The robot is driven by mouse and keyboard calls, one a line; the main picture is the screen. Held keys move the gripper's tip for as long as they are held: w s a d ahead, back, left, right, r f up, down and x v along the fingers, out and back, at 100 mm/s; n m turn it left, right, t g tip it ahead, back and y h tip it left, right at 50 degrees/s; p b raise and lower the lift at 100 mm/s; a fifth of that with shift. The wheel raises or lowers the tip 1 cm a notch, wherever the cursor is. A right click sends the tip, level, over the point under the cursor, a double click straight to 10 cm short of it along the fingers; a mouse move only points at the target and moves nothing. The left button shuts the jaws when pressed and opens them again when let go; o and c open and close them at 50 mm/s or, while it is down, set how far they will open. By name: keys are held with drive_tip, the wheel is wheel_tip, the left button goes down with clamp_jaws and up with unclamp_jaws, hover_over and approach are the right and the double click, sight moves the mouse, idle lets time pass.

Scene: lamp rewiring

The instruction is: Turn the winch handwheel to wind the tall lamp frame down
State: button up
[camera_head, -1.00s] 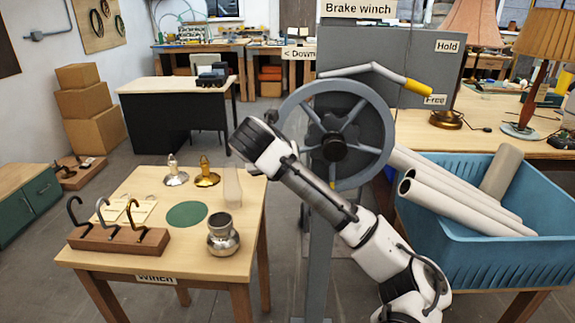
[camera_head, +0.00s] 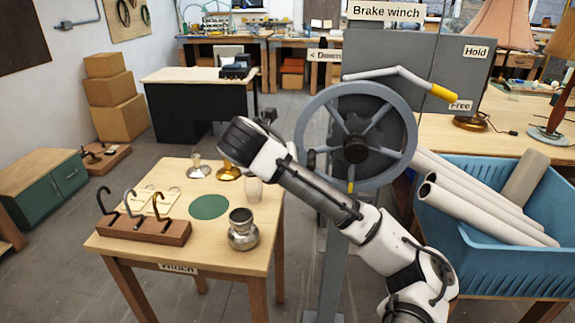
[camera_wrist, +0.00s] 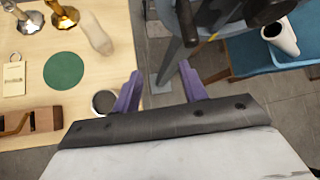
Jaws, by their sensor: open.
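The winch handwheel (camera_head: 312,124) is a large grey spoked wheel with a dark hub, upright on a grey post (camera_head: 332,270). A small yellow mark shows low on it. A bent grey brake lever (camera_head: 400,75) with a yellow grip is above it, between the "Hold" and "Free" labels. My arm crosses in front of the wheel's lower left. My gripper (camera_wrist: 161,88) has its two purple fingers apart with nothing between them. In the wrist view, grey winch parts (camera_wrist: 187,25) lie beyond the fingers. I cannot make out the tall lamp frame.
A wooden table (camera_head: 130,243) at left holds a hook rack (camera_head: 145,228), a green disc (camera_head: 208,206), a metal pot (camera_head: 243,232) and lamp parts. A blue crate (camera_head: 490,225) of pale tubes stands right of the winch.

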drive_tip(key=shift+s+a+r+p, duration=0.45)
drive_tip(key=shift+s+a+p, duration=0.2)
drive_tip(key=shift+s+p, duration=0.15)
drive_tip(key=b+v, duration=0.2)
drive_tip(key=v, duration=1.1)
drive_tip(key=shift+s+r, duration=0.3)
drive_tip(key=shift+a, duration=0.1)
